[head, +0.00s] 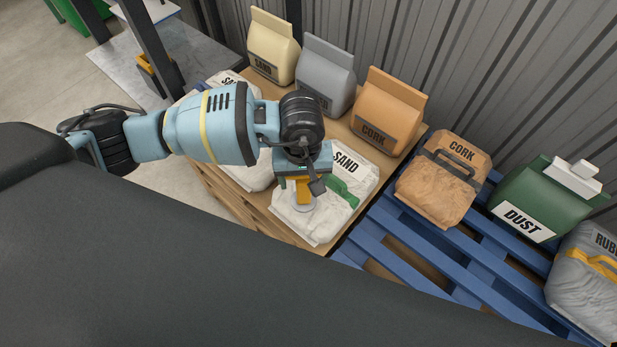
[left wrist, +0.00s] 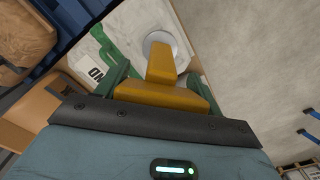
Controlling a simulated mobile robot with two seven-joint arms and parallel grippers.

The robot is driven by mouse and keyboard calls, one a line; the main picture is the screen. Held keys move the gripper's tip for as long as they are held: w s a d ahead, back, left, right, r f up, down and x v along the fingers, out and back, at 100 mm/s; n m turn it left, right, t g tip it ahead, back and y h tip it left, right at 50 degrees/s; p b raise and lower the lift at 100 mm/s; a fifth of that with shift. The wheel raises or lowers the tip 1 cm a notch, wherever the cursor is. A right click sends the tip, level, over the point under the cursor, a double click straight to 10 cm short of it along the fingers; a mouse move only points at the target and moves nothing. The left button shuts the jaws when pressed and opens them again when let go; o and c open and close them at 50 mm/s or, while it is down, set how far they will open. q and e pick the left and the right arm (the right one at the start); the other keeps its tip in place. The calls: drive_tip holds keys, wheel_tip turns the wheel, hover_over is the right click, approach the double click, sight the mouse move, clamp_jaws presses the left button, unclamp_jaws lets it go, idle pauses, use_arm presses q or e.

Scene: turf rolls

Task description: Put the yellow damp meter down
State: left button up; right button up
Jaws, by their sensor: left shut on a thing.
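The yellow damp meter (head: 303,191) points down from my left gripper (head: 302,180), which is shut on it. It has a round pale disc at its lower end. In the left wrist view the meter (left wrist: 161,68) sits between the green fingers (left wrist: 160,88), its disc over a white bag. That white SAND bag (head: 325,222) with a green handle lies on the wooden platform under my gripper. I cannot tell whether the disc touches the bag. My right gripper is not in view.
Upright SAND (head: 273,45), grey (head: 327,70) and CORK (head: 389,105) bags stand along the back. Another white bag (head: 247,172) lies left. The blue pallet (head: 405,262) at right holds a CORK bag (head: 443,190), a green DUST container (head: 540,195) and a grey bag (head: 585,290).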

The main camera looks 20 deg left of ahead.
sight(308, 181)
use_arm(q)
drive_tip(key=shift+w+d, duration=0.25)
drive_tip(key=shift+w, duration=0.75)
wheel_tip(308, 181, down, 4)
drive_tip(key=shift+r, duration=0.15)
drive_tip(key=o, duration=1.3)
